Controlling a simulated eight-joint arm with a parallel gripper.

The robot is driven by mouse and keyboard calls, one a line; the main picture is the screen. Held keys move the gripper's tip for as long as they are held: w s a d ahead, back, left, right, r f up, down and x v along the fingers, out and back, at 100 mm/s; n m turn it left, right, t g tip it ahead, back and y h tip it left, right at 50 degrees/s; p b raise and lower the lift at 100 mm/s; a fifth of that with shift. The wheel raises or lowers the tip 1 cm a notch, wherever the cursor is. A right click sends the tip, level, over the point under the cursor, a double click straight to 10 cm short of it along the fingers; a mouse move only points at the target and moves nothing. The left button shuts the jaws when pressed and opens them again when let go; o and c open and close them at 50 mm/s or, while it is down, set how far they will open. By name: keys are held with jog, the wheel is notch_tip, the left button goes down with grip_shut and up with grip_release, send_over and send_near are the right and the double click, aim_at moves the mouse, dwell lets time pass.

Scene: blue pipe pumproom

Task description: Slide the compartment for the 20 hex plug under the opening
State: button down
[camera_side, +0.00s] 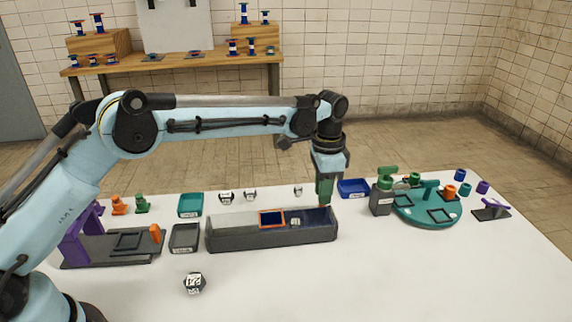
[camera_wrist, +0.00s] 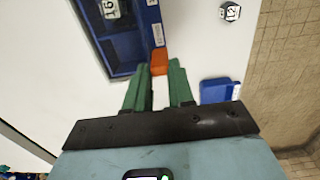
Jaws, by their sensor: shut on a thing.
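A long grey box (camera_side: 270,240) lies on the white table in the side view. An orange-framed opening (camera_side: 271,218) sits over its middle. A blue sliding tray (camera_side: 320,217) shows inside, right of the frame; its compartments also show in the wrist view (camera_wrist: 127,50). A white hex plug (camera_side: 295,222) lies in one compartment; its number in the wrist view (camera_wrist: 110,8) looks like 19. My gripper (camera_side: 325,203) points down at the box's right end. In the wrist view my gripper (camera_wrist: 159,75) is shut on an orange knob (camera_wrist: 159,61) at the tray's edge. A 20 label is not legible.
A blue bin (camera_side: 353,188) stands just right of my gripper, with a grey dispenser (camera_side: 381,200) and teal turntable (camera_side: 428,208) beyond. A teal bin (camera_side: 190,204) and dark bin (camera_side: 185,238) stand left. A loose hex plug (camera_side: 195,283) lies in front; front table space is mostly clear.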

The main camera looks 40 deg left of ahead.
jog(key=shift+w+d, duration=0.15)
jog(key=shift+d, duration=0.05)
jog(key=c, duration=1)
grip_release()
jog(key=shift+o, duration=0.2)
notch_tip(320, 180, up, 12)
jog(key=shift+a+r, duration=0.1)
